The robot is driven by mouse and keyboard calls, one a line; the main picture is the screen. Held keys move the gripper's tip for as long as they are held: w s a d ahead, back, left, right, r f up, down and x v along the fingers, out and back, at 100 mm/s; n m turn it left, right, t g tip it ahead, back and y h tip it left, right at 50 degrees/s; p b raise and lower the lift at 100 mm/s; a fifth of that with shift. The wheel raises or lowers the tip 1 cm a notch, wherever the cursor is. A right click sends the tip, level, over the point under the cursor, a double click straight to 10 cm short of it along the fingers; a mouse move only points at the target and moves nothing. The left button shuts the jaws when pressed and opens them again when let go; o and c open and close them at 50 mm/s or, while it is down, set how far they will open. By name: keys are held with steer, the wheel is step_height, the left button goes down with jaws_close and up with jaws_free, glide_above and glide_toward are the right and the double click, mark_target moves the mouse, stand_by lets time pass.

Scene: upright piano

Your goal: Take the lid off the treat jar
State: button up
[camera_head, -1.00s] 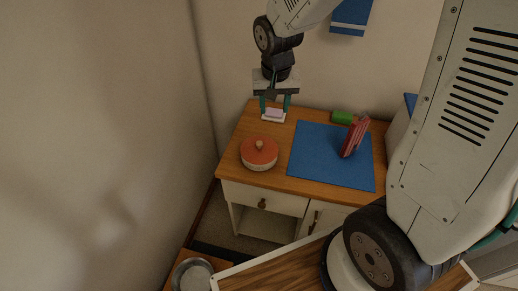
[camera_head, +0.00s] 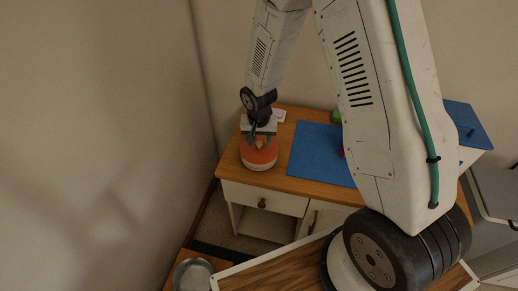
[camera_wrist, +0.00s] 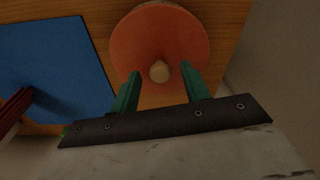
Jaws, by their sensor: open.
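The treat jar (camera_head: 259,164) is round and pale, with an orange-red lid (camera_head: 263,156) on top. It stands at the left of the wooden cabinet top. The lid has a small wooden knob, which shows in the wrist view (camera_wrist: 159,71). My gripper (camera_head: 261,141) is right above the jar, pointing down. In the wrist view my two green fingers (camera_wrist: 160,85) are open, one on each side of the knob and slightly short of it in the picture. Nothing is between them. I cannot tell whether the fingers touch the lid.
A blue mat (camera_head: 315,160) lies right of the jar. A small pink and white thing (camera_head: 279,115) sits behind it. A dark red object (camera_wrist: 14,108) stands on the mat. A wall rises close on the left. A metal bowl (camera_head: 192,275) is low in front.

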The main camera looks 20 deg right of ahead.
steer(key=shift+f, duration=0.6)
jaws_close()
steer(key=shift+w+r, duration=0.1)
steer(key=shift+r, duration=0.05)
